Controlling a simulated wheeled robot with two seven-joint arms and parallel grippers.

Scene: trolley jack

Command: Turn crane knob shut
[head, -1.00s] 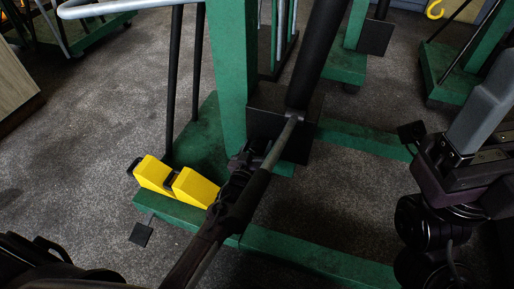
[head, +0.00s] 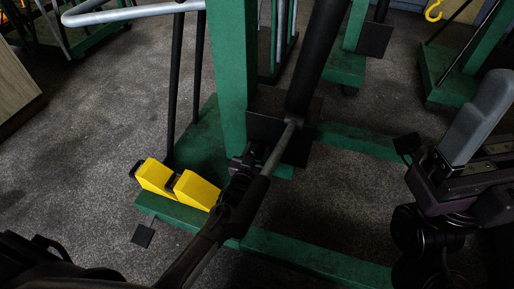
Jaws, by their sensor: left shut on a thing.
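The crane is a green steel frame with an upright post (head: 230,70) and a thick black ram (head: 318,55) on a black block. A grey rod (head: 280,145) slants down from the block. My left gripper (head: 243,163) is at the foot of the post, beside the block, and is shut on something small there. The knob itself is hidden by the fingers, so I cannot see how far it is turned.
Two yellow wedge blocks (head: 195,190) sit on the crane's green base (head: 310,257), left of my left gripper. A pale grey bar (head: 130,13) crosses the top left. Other green frames (head: 450,80) stand behind. Grey carpet at left is clear.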

